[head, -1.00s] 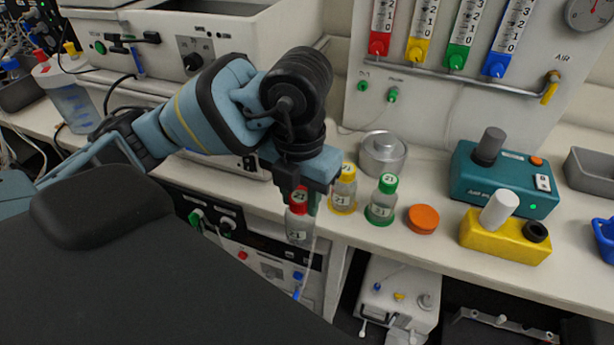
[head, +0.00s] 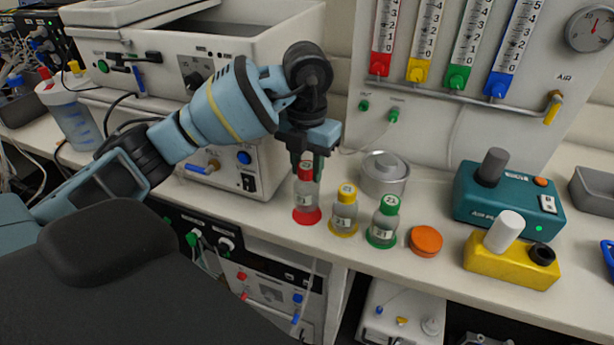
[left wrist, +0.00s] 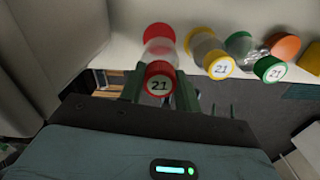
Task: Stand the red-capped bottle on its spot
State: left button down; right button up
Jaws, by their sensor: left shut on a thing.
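The red-capped bottle (head: 306,191) is upright in my left gripper (head: 309,166), which is shut on it just below the cap. Its base is at the red round spot (head: 307,217) on the bench; I cannot tell whether it touches or hovers slightly above. In the left wrist view the cap (left wrist: 160,78), marked 21, is between the fingers, with the red spot (left wrist: 160,31) beyond the bottle's base. My right gripper is not in view.
A yellow-capped bottle (head: 344,212) and a green-capped bottle (head: 384,222) stand close by on the right, on matching spots. An orange disc (head: 426,240) lies beyond them. The bench's front edge is close.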

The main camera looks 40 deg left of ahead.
pick_arm(q)
jog(key=shift+w+a+f, duration=0.15)
jog(key=shift+w+f, duration=0.05)
jog(key=shift+f, duration=1.55)
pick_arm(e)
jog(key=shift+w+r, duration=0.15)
pick_arm(q)
jog(key=shift+f, duration=0.15)
jog(key=c, duration=1)
grip_release()
notch_tip(320, 180, up, 11)
jog(key=shift+r+p, duration=0.1)
jog(key=shift+p, duration=0.65)
jog(key=shift+r, duration=0.55)
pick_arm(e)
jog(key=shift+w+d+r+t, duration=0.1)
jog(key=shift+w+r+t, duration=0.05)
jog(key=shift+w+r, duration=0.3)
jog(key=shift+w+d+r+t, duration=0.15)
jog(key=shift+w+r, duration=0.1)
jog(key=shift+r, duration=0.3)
